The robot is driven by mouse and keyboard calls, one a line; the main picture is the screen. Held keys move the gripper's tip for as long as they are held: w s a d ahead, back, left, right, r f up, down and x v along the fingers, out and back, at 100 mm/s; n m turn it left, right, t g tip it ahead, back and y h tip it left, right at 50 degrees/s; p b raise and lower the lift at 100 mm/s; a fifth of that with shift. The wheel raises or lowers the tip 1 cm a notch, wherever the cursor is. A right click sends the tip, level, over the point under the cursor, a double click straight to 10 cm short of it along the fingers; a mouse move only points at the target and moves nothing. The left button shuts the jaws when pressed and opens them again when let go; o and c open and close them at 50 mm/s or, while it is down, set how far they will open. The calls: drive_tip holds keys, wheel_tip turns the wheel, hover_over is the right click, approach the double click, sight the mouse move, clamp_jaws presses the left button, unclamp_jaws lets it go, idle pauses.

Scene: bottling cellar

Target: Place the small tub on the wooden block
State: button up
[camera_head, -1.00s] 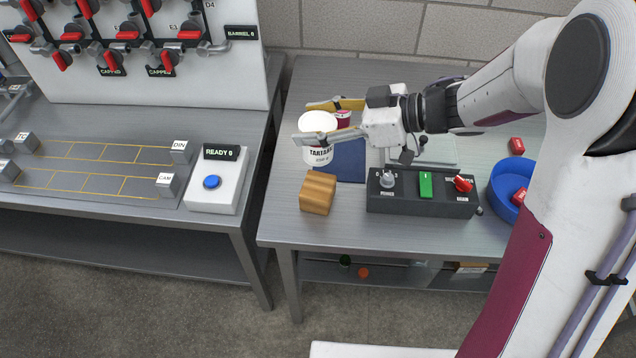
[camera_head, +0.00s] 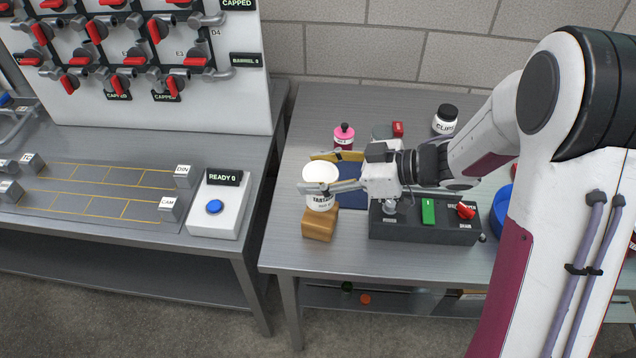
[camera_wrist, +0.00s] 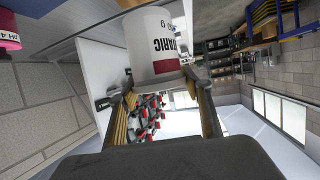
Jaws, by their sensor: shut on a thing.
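The small white tub (camera_head: 321,199) with a dark label reading "TARTARIC" is upright over the wooden block (camera_head: 318,228). Its base overlaps the block's top in the head view; I cannot tell whether they touch. My gripper (camera_head: 312,173) is shut on the tub, with one finger on the near side and the yellow-lined one on the far side. The wrist view shows the tub (camera_wrist: 155,45) between the fingertips of my gripper (camera_wrist: 160,80). The block sits near the front left of the right-hand table.
A dark control box (camera_head: 425,232) with a green switch and red knob stands right of the block. A pink-capped bottle (camera_head: 344,136) and a black-capped jar (camera_head: 445,120) stand behind. A blue bowl (camera_head: 502,212) is partly hidden by my arm. The button box (camera_head: 219,205) is on the left-hand bench.

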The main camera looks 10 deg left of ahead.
drive_tip(key=shift+f, duration=1.85)
drive_tip(key=shift+f, duration=0.15)
drive_tip(key=o, duration=1.3)
drive_tip(key=shift+v, duration=6.05)
drive_tip(key=shift+w, duration=0.1)
